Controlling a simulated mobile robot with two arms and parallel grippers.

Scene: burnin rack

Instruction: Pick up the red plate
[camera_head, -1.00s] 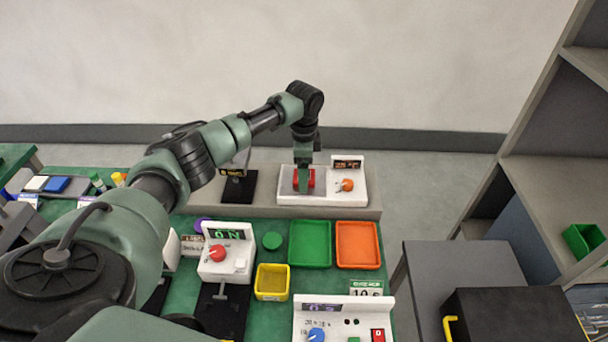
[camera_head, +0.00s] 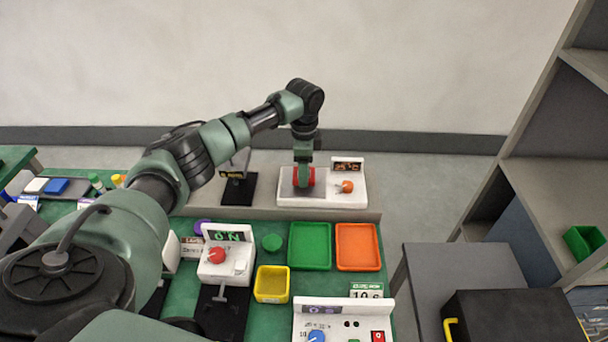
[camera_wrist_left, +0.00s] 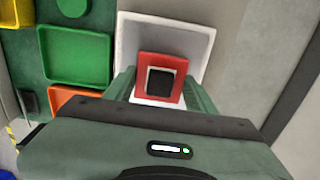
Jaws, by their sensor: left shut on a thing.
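The red plate (camera_wrist_left: 161,65) is a small red square with a dark, pale-edged centre in the left wrist view. In the head view, red parts of it (camera_head: 311,177) show on both sides of my left gripper (camera_head: 303,184). My left gripper is shut on the plate, with its fingers on either side of it in the left wrist view (camera_wrist_left: 160,90). The plate is at the white station (camera_head: 330,198) with an orange knob (camera_head: 346,186). I cannot tell whether it is clear of the station's surface. My right gripper is not in view.
A green tray (camera_head: 310,246), an orange tray (camera_head: 357,246) and a yellow bin (camera_head: 272,284) stand on the green bench. A white device with a red knob (camera_head: 218,256) is left of them. A grey shelf (camera_head: 550,180) stands at the right.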

